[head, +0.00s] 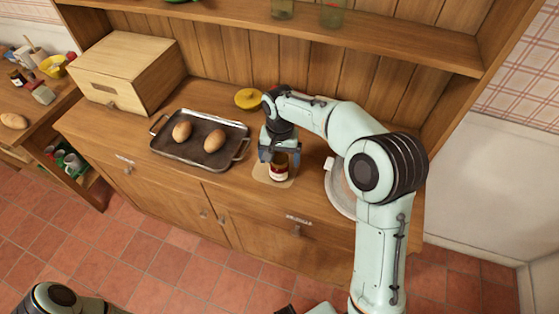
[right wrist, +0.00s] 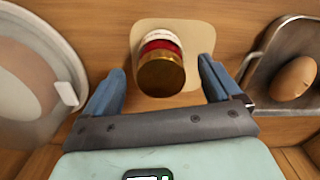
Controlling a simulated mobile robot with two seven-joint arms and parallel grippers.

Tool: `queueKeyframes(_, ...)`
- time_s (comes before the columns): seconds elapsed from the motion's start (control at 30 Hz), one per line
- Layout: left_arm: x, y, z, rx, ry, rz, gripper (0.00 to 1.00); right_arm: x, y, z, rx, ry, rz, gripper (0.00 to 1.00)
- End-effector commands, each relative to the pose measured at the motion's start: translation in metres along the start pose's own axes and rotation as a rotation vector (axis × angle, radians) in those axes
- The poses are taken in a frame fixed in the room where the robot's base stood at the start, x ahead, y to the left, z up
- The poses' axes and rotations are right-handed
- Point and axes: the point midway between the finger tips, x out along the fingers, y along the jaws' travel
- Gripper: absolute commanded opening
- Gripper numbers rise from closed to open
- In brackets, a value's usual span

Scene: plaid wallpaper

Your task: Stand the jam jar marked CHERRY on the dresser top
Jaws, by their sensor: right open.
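A jam jar (head: 279,173) with red contents, a pale label and a gold lid stands upright on a tan mat (head: 262,172) on the dresser top (head: 243,189). The jar also shows in the right wrist view (right wrist: 161,67); the label's writing cannot be read. My right gripper (head: 280,158) is open above the jar. In the right wrist view its fingers (right wrist: 160,80) are on either side of the jar, with gaps between them and it. My left gripper is not in view; only part of my left arm shows at the lower left.
A metal tray (head: 165,151) with two brown loaves lies left of the mat. A wooden bread box (head: 127,67), a yellow round object (head: 248,98) and an upper shelf (head: 370,48) are behind.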

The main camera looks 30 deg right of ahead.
Motion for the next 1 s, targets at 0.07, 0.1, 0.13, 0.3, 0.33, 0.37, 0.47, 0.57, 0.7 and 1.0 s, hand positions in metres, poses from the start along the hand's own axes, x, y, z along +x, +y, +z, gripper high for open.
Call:
queueKeyframes(0.07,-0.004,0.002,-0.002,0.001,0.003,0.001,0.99,-0.022,-0.002,-0.001,-0.001,0.005,-0.005,0.91)
queueKeyframes(0.1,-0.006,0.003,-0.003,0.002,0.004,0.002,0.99,-0.032,-0.002,-0.001,-0.001,0.006,-0.005,0.91)
queueKeyframes(0.13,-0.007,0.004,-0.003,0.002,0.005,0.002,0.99,-0.038,-0.002,-0.001,-0.001,0.006,-0.005,0.91)
queueKeyframes(0.3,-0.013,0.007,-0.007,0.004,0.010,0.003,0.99,-0.071,-0.001,-0.001,-0.001,0.004,-0.004,0.91)
queueKeyframes(0.33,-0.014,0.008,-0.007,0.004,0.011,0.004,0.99,-0.075,-0.001,-0.001,-0.001,0.004,-0.004,0.91)
queueKeyframes(0.37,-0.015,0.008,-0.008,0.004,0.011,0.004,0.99,-0.079,-0.001,-0.001,-0.001,0.004,-0.004,0.91)
queueKeyframes(0.47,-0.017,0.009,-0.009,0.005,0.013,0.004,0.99,-0.088,-0.001,0.000,-0.001,0.002,-0.002,0.91)
queueKeyframes(0.57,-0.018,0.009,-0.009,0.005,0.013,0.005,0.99,-0.093,-0.001,0.000,-0.001,0.001,-0.001,0.91)
queueKeyframes(0.7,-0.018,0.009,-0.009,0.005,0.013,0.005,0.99,-0.094,0.000,0.000,-0.001,0.000,0.000,0.91)
queueKeyframes(1.0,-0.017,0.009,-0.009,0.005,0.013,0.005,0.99,-0.093,0.000,0.000,-0.001,0.000,0.000,0.91)
